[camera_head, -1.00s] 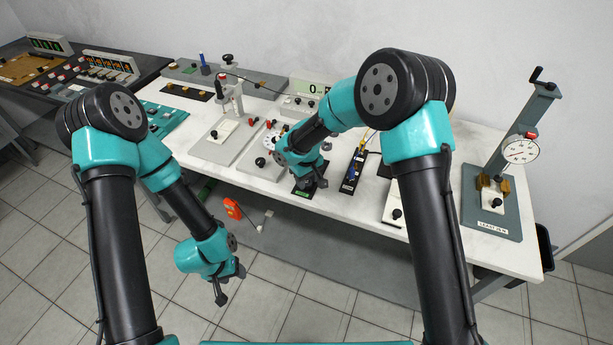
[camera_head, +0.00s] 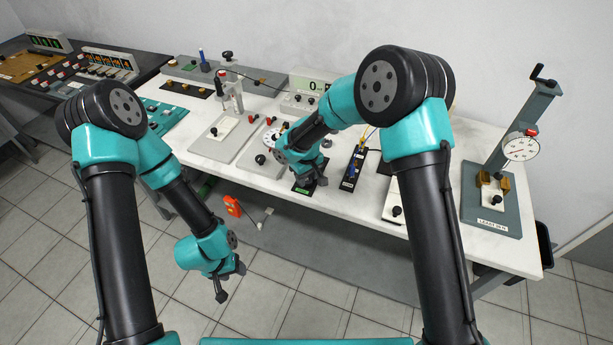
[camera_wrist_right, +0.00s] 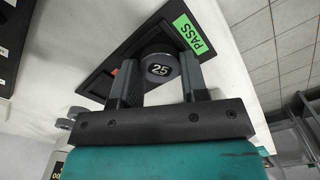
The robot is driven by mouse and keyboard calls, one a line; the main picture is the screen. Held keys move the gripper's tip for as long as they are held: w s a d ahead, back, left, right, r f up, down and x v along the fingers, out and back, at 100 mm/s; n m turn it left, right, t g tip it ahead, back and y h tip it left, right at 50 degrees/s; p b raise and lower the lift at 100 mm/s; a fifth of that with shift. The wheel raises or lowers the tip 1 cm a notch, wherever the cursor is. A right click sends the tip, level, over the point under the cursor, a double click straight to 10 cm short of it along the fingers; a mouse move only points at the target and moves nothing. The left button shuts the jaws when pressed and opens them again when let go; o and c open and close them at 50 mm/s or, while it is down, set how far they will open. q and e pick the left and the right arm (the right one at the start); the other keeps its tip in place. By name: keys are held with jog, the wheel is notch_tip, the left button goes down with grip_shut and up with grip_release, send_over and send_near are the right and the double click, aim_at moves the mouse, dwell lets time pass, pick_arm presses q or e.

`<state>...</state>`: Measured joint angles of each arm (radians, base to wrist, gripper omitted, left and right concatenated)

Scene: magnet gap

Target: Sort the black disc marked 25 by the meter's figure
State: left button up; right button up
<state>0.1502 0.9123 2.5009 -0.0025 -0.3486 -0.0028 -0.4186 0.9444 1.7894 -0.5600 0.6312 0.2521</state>
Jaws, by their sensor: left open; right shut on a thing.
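The black disc marked 25 (camera_wrist_right: 160,69) shows in the right wrist view, gripped between the two fingers of my right gripper (camera_wrist_right: 158,82). It is at a black tray with a green PASS label (camera_wrist_right: 188,33); I cannot tell whether it touches the tray floor. In the head view my right gripper (camera_head: 312,184) is low over this tray (camera_head: 302,190), and the disc is hidden there. The meter (camera_head: 314,85) behind has a pale display with a 0; its other characters are too small or covered. My left gripper (camera_head: 231,286) is open and empty, in front of the table's edge.
A narrow black tray with a blue item (camera_head: 352,170) lies right of my right gripper. A grey press with a dial (camera_head: 520,148) stands at the table's right end. Grey fixtures (camera_head: 222,135) stand to the left. An orange object (camera_head: 232,206) is below the table edge.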

jog(key=shift+f, duration=0.1)
jog(key=o, duration=0.9)
jog(key=shift+o, duration=0.2)
jog(key=shift+c, duration=0.4)
jog(key=c, duration=0.4)
jog(key=shift+c, duration=0.2)
jog(key=shift+r, duration=2.25)
